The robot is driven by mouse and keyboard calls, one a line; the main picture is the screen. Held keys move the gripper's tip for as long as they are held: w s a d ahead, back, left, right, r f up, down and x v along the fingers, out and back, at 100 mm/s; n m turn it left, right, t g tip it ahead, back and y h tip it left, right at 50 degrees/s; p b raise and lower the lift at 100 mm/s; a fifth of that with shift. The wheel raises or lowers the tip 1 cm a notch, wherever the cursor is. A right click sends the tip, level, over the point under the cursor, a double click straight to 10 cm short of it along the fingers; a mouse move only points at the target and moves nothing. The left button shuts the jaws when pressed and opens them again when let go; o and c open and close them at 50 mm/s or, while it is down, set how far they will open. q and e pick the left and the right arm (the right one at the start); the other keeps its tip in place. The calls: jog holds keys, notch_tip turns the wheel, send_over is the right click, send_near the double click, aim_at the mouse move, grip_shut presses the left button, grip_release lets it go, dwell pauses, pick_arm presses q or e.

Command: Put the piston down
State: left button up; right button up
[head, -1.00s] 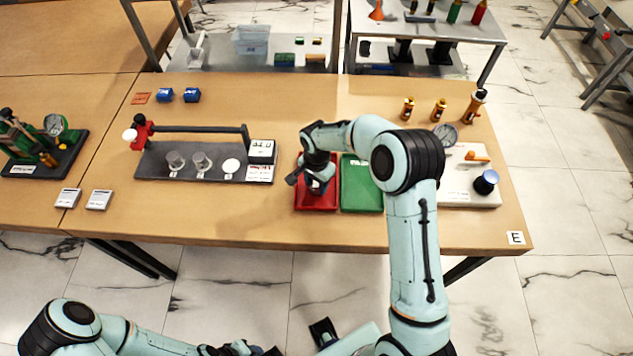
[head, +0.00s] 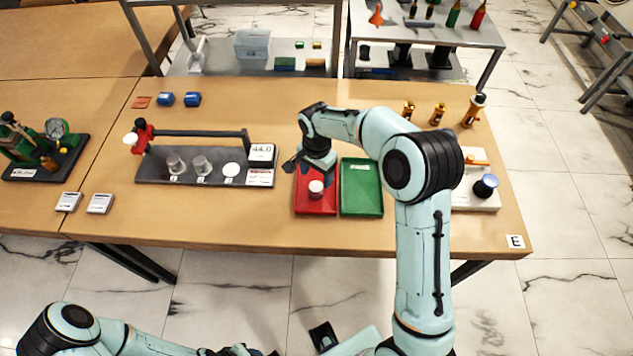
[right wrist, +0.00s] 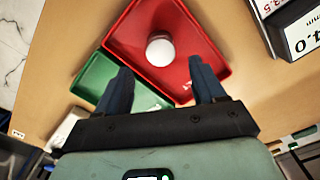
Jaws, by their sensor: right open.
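The piston (head: 316,189), a small grey cylinder with a pale top, stands on the floor of the red tray (head: 302,208). The right wrist view also shows the piston (right wrist: 160,50) inside the red tray (right wrist: 125,38). My right gripper (head: 296,166) is at the back left part of the red tray, apart from the piston. In the right wrist view its two fingers (right wrist: 159,68) are spread with nothing between them. My left gripper (head: 240,350) is low at the bottom edge, away from the table; its jaws are not clear.
A green tray (head: 361,187) lies right of the red one. Brass cylinders (head: 438,114) and a white board (head: 478,195) are at the right. The table front is clear.

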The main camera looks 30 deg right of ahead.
aim_at(316, 186)
notch_tip(316, 186, up, 5)
jog(key=shift+f, duration=0.1)
dwell(0.7)
